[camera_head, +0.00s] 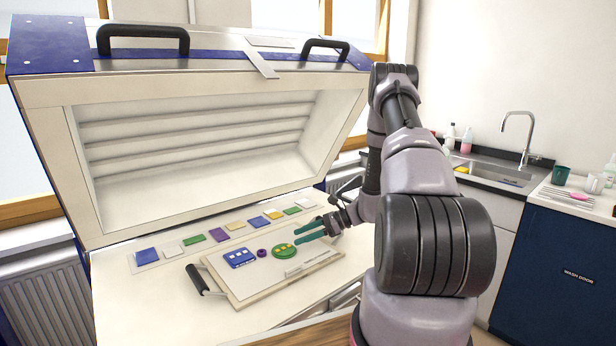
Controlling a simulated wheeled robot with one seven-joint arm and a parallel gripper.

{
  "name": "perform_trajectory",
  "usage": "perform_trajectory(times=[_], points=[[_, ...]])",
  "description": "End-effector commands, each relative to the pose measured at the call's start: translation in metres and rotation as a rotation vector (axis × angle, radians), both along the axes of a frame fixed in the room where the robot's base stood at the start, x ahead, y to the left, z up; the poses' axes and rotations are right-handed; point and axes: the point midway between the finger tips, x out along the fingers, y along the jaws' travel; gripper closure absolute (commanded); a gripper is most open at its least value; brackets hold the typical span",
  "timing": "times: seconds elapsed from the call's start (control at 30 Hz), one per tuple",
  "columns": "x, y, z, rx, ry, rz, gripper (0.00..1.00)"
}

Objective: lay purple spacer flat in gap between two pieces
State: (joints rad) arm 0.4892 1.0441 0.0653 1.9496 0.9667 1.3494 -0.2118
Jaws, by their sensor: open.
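A small dark purple piece (262,252), which looks like the spacer, sits on the pale board (240,292) between a blue piece (234,260) and a round green piece (279,255). Both pieces carry small light squares. The purple piece is too small in the picture to tell whether it lies fully flat or touches its neighbours. My gripper (309,232) has teal fingers, is open and looks empty. It is to the right of the purple piece, above the back edge of the board, near the green piece.
A row of coloured tiles, including a flat purple one (218,236), lies behind the board. The board has a black handle (196,278) at left. The open kiln lid (200,130) rises behind. A sink (490,170) is at the right.

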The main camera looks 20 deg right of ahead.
Motion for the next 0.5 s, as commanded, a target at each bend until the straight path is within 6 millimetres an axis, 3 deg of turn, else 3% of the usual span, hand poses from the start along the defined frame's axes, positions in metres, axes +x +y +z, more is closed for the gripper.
perform_trajectory(times=[0.17, 0.33, 0.5], points=[[0.000, 0.008, 0.044, -0.072, -0.064, 0.090, 0.39], [-0.015, 0.026, 0.123, -0.231, -0.188, 0.267, 0.39], [-0.044, 0.042, 0.196, -0.409, -0.321, 0.439, 0.39]])
